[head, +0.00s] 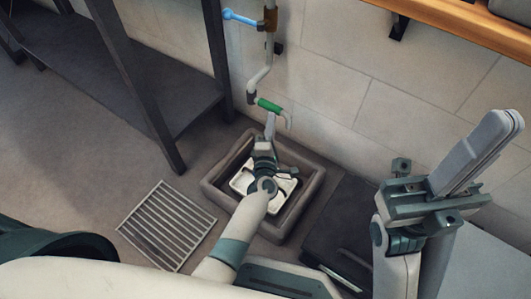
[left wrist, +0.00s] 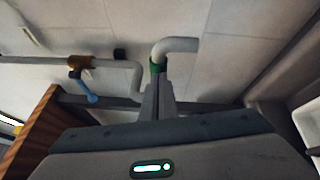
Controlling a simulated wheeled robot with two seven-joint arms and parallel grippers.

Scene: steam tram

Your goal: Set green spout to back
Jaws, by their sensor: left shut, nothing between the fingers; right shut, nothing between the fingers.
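My right gripper (head: 510,120) is shut and empty at the right, far from the spout.
A blue lever (head: 240,18) sits on the pipe's brass valve (head: 271,18) above. A square basin (head: 214,187) with a raised rim lies below the spout. A floor grate (head: 167,226) and a dark metal shelf (head: 165,95) are at left. A wooden ledge (head: 450,22) is upper right.

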